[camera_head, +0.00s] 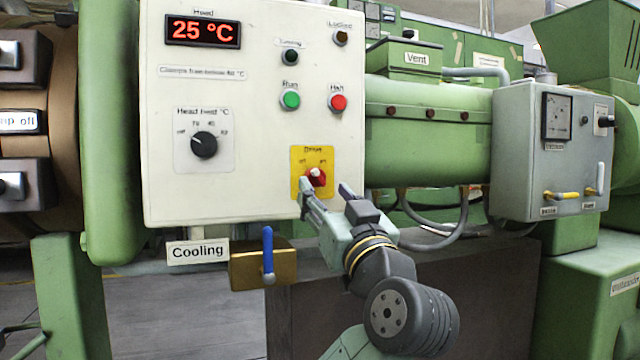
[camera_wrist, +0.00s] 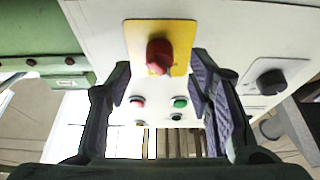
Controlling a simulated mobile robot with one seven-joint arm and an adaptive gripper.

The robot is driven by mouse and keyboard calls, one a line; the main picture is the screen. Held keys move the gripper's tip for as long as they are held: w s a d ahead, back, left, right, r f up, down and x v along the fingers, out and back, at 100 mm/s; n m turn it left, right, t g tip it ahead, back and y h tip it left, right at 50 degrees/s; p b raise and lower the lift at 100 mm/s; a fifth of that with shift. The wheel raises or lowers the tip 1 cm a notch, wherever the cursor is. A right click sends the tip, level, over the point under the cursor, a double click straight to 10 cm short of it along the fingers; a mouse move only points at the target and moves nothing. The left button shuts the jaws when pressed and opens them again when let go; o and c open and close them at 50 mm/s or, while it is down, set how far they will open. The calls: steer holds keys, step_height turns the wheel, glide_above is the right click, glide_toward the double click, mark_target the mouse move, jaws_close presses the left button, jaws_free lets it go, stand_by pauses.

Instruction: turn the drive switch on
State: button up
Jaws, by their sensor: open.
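The drive switch (camera_head: 316,176) is a red rotary knob on a yellow plate (camera_head: 298,156) at the lower right of the white control panel (camera_head: 260,120). In the head view its pointer leans toward the upper right, but its exact setting is hard to read. My gripper (camera_head: 325,186) is open just in front of and below the plate, one finger at each side of the knob. In the wrist view the red knob (camera_wrist: 159,56) sits ahead of my open gripper (camera_wrist: 160,75), between the two fingers in the picture. I cannot tell whether a finger touches it.
The green Run button (camera_head: 290,100), red Halt button (camera_head: 338,102) and head heat knob (camera_head: 204,145) share the panel. A blue-handled Cooling valve (camera_head: 267,254) stands below. A grey box (camera_head: 520,150) with yellow and grey levers is at right.

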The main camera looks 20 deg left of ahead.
mark_target(319, 183)
steer(key=shift+x, duration=1.9)
steer(key=shift+c, duration=0.3)
jaws_close()
